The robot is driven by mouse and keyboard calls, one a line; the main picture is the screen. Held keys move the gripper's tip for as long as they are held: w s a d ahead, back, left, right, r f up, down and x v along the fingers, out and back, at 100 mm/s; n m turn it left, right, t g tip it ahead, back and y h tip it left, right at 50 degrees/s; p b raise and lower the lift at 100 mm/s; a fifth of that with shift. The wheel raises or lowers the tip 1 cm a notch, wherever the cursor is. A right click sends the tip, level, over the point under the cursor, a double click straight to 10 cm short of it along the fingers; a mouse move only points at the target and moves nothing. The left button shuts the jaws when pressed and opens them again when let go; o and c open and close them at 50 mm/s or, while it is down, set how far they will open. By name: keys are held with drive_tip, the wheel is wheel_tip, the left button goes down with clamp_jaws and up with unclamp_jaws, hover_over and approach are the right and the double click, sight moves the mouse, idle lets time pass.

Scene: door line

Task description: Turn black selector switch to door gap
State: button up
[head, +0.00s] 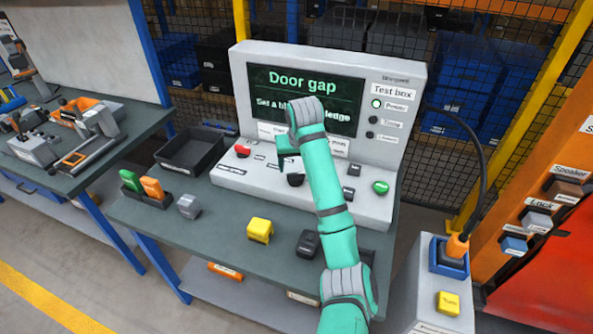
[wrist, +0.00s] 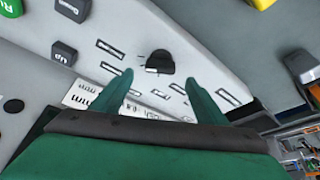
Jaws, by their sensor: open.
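The black selector switch (wrist: 160,63) is a round knob on the pale sloping panel of the test box (head: 410,105). In the wrist view it lies just beyond my fingertips, roughly centred between them, with small label slots around it. A dark knob (head: 296,180) shows beside my arm in the head view. My gripper (wrist: 160,77) is open and empty, its two green fingers either side of the knob's line; I cannot tell whether they touch the panel. The screen (head: 300,85) reads "Door gap", its lower line partly hidden by my arm.
A red button (head: 242,151), a green button (head: 380,187) and small black buttons (head: 348,193) sit on the same panel. A yellow block (head: 260,230), a grey block (head: 188,206) and a black tray (head: 190,152) are on the bench. A cable runs at the right.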

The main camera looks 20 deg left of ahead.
drive_tip(key=shift+v, duration=2.35)
